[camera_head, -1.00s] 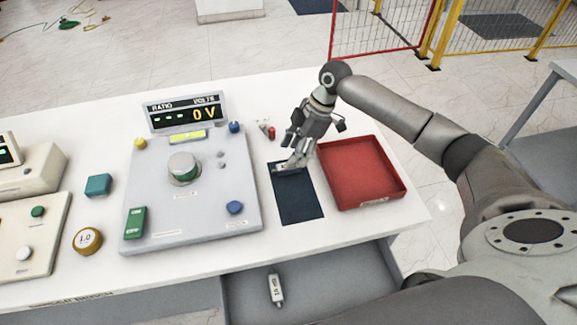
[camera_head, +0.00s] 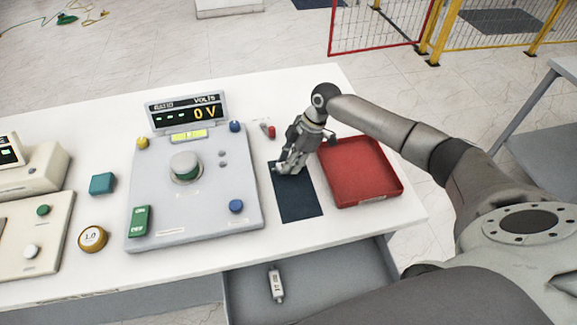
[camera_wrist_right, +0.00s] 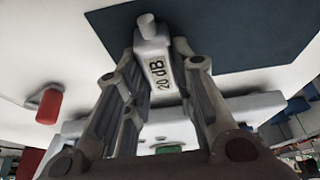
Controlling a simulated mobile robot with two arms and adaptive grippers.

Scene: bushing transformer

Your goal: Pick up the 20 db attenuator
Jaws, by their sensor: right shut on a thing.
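The 20 dB attenuator (camera_wrist_right: 156,66) is a small whitish cylinder-ended block with a "20 dB" label, seen close in the right wrist view. My right gripper (camera_wrist_right: 152,84) is shut on it, one finger on each side. In the head view my right gripper (camera_head: 284,168) points down at the far end of the dark blue mat (camera_head: 297,200). The attenuator is mostly hidden there by the fingers. I cannot tell whether it still touches the mat. My left gripper is not in view.
A red tray (camera_head: 360,185) lies just right of the mat. The grey test panel (camera_head: 240,190) with display and knobs stands left. An open drawer below holds another labelled cylinder (camera_head: 276,285).

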